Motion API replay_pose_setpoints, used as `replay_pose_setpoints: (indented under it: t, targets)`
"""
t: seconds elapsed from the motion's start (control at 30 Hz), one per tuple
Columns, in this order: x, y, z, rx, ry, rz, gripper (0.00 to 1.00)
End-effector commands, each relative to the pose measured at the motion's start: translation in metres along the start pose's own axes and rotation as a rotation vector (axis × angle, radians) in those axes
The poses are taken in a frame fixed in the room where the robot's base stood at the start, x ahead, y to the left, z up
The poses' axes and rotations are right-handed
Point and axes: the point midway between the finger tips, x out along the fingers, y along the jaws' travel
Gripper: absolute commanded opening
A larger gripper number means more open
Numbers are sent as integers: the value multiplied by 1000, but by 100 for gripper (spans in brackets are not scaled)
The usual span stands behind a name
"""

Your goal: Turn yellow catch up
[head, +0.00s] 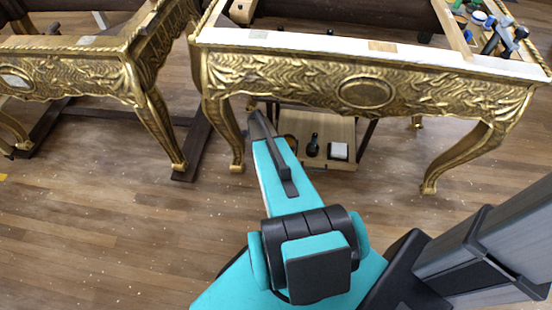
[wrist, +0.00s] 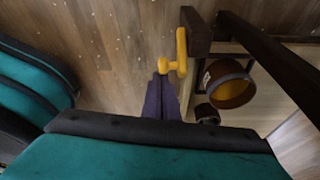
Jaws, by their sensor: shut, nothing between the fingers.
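The yellow catch (wrist: 181,50) shows in the wrist view, against the side of a dark wooden bar (wrist: 196,35). It has a long bar and a short rounded arm that points left. My gripper (wrist: 162,82) is shut and empty, its fingertips right by that short arm; I cannot tell whether they touch. In the head view my arm reaches in beneath the gilt console (head: 300,65), beside its front left leg. The catch cannot be made out there.
A low shelf (head: 325,130) under the console holds a dark bottle (head: 313,145) and a small white-topped block (head: 338,151). A brown round container (wrist: 232,88) sits right of the catch in the wrist view. Open floor (head: 80,230) lies to the left.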

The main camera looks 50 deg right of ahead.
Motion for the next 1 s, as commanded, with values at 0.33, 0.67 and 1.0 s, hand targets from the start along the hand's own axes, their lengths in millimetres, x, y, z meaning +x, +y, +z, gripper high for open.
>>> replay_pose_setpoints:
  t: [0.33, 0.67, 1.0]
  targets:
    - [-9, 3, 13, 0, 16, -3, 0]
    - [-11, 4, 12, -1, 16, -3, 0]
    - [-22, 4, 9, -2, 16, -3, 0]
